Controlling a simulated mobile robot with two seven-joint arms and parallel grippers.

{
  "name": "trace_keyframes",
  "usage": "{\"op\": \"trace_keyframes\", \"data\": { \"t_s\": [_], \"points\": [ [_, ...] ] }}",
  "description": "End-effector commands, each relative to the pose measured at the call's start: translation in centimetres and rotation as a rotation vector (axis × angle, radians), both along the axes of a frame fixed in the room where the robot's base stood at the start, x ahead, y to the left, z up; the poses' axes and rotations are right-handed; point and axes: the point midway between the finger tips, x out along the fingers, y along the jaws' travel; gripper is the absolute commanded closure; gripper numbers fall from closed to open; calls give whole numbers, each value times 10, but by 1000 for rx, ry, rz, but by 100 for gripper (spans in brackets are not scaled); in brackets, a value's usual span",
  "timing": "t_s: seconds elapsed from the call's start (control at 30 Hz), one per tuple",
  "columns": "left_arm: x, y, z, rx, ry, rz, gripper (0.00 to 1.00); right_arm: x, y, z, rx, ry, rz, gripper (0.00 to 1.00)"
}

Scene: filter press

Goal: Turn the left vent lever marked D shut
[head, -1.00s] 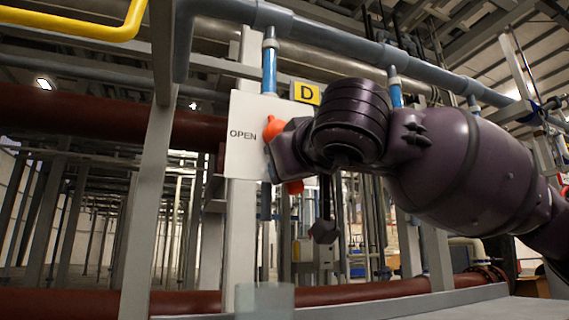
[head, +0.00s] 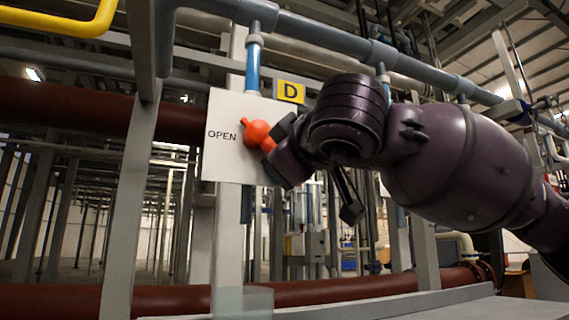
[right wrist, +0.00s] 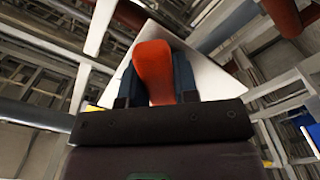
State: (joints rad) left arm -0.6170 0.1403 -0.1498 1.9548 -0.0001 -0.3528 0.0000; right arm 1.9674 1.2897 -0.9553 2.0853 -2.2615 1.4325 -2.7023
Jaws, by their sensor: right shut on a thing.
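The orange-red vent lever (head: 257,134) sits on a white plate (head: 222,165) printed OPEN at its left. A yellow sign marked D (head: 291,92) is just above and right of it. My right gripper (head: 281,148) reaches in from the right and is shut on the lever. In the right wrist view the lever's orange-red handle (right wrist: 154,70) stands between the two dark fingers of my right gripper (right wrist: 156,85). The handle's far part is hidden by the gripper in the head view. My left gripper is not in view.
A blue vertical pipe (head: 253,70) runs down behind the plate from a grey-blue overhead pipe (head: 330,32). A grey post (head: 140,190) stands left of the plate. A dark red pipe (head: 340,290) runs low across the back. A yellow pipe (head: 60,27) is at the upper left.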

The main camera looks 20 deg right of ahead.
Motion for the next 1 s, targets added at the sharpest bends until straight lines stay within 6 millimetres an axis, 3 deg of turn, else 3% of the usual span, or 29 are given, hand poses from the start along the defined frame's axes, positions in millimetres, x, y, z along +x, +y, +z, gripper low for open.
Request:
{"op": "trace_keyframes", "data": {
  "t_s": [0.3,0.33,0.5,0.8,1.0],
  "points": [
    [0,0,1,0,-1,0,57,0,0,0,-9,-1,-2,100],
    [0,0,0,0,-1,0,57,0,0,0,-10,-2,-1,69],
    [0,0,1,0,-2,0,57,0,0,0,-7,-2,-1,47],
    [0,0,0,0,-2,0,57,-3,0,1,-5,-3,0,47],
    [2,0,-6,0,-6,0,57,-25,-1,0,-5,-6,0,47]
  ]
}}
